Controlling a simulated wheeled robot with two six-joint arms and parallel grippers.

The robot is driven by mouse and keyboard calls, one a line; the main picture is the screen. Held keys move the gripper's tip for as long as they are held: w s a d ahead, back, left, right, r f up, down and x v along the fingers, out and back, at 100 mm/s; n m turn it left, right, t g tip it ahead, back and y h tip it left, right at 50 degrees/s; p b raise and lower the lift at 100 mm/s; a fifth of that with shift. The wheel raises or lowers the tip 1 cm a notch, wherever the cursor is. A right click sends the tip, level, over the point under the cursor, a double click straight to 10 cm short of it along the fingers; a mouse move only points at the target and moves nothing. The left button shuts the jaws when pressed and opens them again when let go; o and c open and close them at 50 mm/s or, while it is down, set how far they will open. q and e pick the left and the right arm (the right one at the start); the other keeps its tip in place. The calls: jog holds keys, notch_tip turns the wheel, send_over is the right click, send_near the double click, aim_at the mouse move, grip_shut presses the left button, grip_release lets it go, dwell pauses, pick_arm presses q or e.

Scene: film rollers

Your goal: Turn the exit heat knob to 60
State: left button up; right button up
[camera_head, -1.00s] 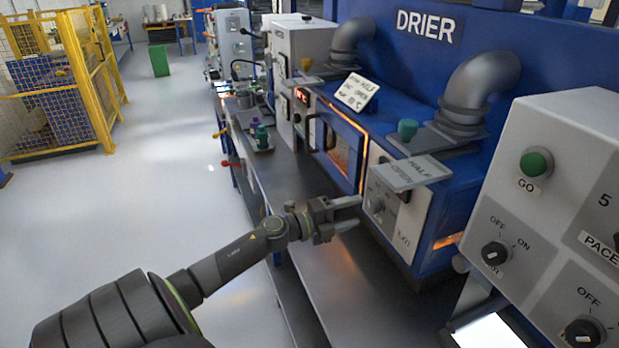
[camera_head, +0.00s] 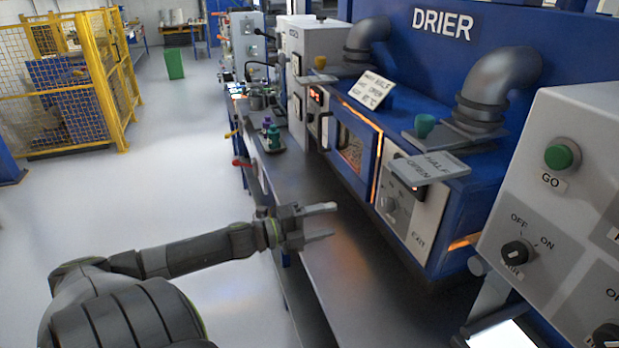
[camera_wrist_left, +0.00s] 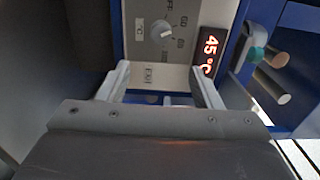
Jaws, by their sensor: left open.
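The exit heat knob (camera_head: 390,205) is a small grey knob on the pale panel marked EXIT (camera_head: 418,239) at the near end of the blue drier. In the left wrist view the knob (camera_wrist_left: 161,30) sits among dial marks, OFF and others too blurred to read surely. My left gripper (camera_head: 331,220) is open and empty, left of the panel and apart from the knob. In the wrist view its fingers (camera_wrist_left: 158,84) stand apart, below the knob. My right gripper is not seen.
A grey control box (camera_head: 560,190) with a green GO button stands at the right.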

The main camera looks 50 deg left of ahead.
pick_arm(q)
jog(key=shift+p+v, duration=0.8)
jog(key=shift+v, duration=0.95)
